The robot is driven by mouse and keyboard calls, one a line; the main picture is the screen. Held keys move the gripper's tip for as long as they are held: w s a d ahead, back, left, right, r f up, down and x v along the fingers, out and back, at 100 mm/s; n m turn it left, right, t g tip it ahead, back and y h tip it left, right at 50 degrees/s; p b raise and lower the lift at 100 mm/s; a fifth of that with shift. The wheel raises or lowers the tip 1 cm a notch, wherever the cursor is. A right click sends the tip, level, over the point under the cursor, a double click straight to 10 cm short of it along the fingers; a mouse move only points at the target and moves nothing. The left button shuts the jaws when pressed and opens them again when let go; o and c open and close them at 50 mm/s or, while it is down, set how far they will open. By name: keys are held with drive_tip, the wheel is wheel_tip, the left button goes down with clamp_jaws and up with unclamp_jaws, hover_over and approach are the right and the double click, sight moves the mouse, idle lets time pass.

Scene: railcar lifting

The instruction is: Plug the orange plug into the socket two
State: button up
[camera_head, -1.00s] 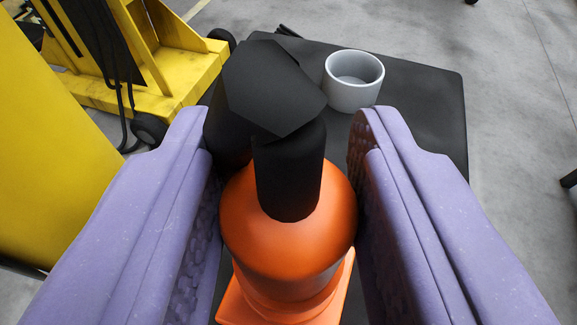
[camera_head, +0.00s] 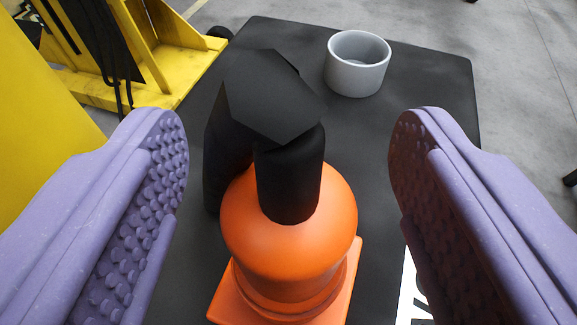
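The orange plug (camera_head: 288,245) stands upright on a black tabletop, with a square orange base below and a black cable end (camera_head: 290,180) on top. The black cable bends over at the top and runs down behind the plug on the left. My gripper (camera_head: 290,150) is open, with one purple studded finger on each side of the plug. Clear gaps show between both fingers and the plug. No socket can be made out; what lies under the plug is hidden by its base.
A grey round cup (camera_head: 357,63) stands at the back of the black table (camera_head: 420,100). Yellow machinery (camera_head: 150,60) is at the left and back left. Part of a white marking (camera_head: 412,290) shows at lower right. Grey floor lies beyond the table.

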drive_tip(key=p+v, duration=0.2)
drive_tip(key=v, duration=0.5)
drive_tip(key=shift+s, duration=0.35)
drive_tip(key=shift+r, duration=0.15)
